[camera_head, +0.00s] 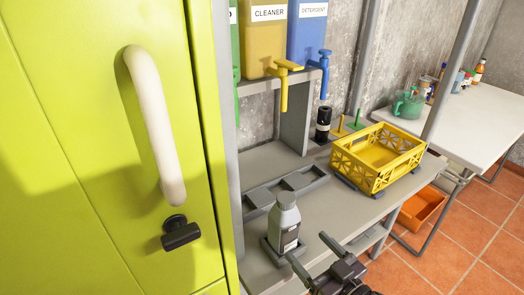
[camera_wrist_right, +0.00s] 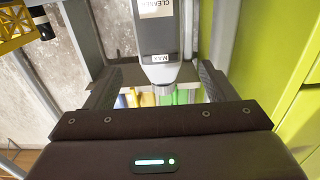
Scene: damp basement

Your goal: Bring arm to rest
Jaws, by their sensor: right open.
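My right gripper (camera_head: 312,254) is open, at the front edge of the grey workbench, just right of a grey bottle (camera_head: 285,222). The bottle stands upright on a small dark base on the bench. In the right wrist view the bottle (camera_wrist_right: 166,40) appears upside down, with its label partly readable, ahead of the open fingers (camera_wrist_right: 160,88). Nothing is held between the fingers, and the bottle looks free of them. My left gripper is not in view.
A yellow-green cabinet door (camera_head: 80,150) with a white handle (camera_head: 153,125) fills the left. A grey tray (camera_head: 285,190) and yellow crate (camera_head: 375,185) sit on the bench. Dispensers with taps (camera_head: 282,70) are above. An orange bin (camera_head: 422,208) is below right. Tiled floor is clear at lower right.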

